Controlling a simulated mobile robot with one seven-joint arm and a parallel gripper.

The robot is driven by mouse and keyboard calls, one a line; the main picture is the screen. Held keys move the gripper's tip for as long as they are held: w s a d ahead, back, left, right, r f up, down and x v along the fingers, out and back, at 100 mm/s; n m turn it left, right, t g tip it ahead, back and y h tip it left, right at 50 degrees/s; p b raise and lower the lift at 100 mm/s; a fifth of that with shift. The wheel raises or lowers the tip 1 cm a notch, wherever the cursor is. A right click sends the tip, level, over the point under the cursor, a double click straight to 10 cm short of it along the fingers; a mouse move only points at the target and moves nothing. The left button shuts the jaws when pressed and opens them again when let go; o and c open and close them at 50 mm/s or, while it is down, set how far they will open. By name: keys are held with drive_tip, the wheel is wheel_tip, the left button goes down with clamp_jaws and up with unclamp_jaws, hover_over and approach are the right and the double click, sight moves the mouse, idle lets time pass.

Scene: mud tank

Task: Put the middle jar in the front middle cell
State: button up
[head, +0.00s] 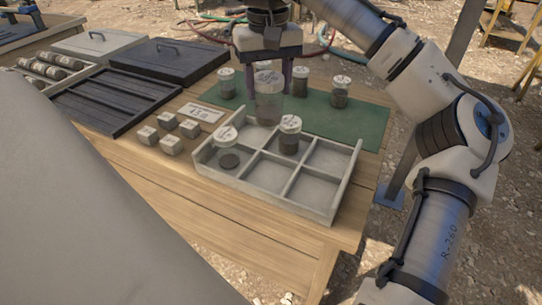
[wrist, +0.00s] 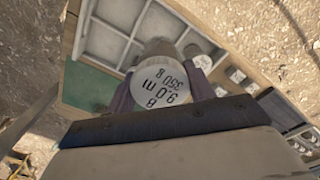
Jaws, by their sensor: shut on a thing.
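My gripper (head: 274,82) is shut on a clear jar (head: 268,107) with a white lid and dark contents low inside. It holds the jar upright, apparently above the tray's back left side near the green mat. In the wrist view the held jar's lid (wrist: 160,84) shows printed lettering between the fingers (wrist: 163,92). The grey tray (head: 349,172) has two rows of three cells. The front middle cell (head: 264,174) is empty. One jar (head: 226,145) stands in the front left cell and another (head: 290,138) in the back middle cell.
Several jars, such as one at the right (head: 340,92), stand on the green mat (head: 370,125) behind the tray. Small labelled blocks (head: 170,145) and a sign (head: 201,112) lie left of the tray. A dark tray (head: 115,100) lies farther left.

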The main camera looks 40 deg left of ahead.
sight(269, 108)
wheel_tip(269, 108, down, 18)
drive_tip(key=shift+r+b, duration=0.2)
drive_tip(key=shift+b, duration=0.65)
drive_tip(key=shift+f, duration=0.15)
drive_tip(key=o, duration=1.2)
wheel_tip(269, 108, up, 12)
drive_tip(key=shift+r+p, duration=0.15)
drive_tip(key=shift+p, duration=0.4)
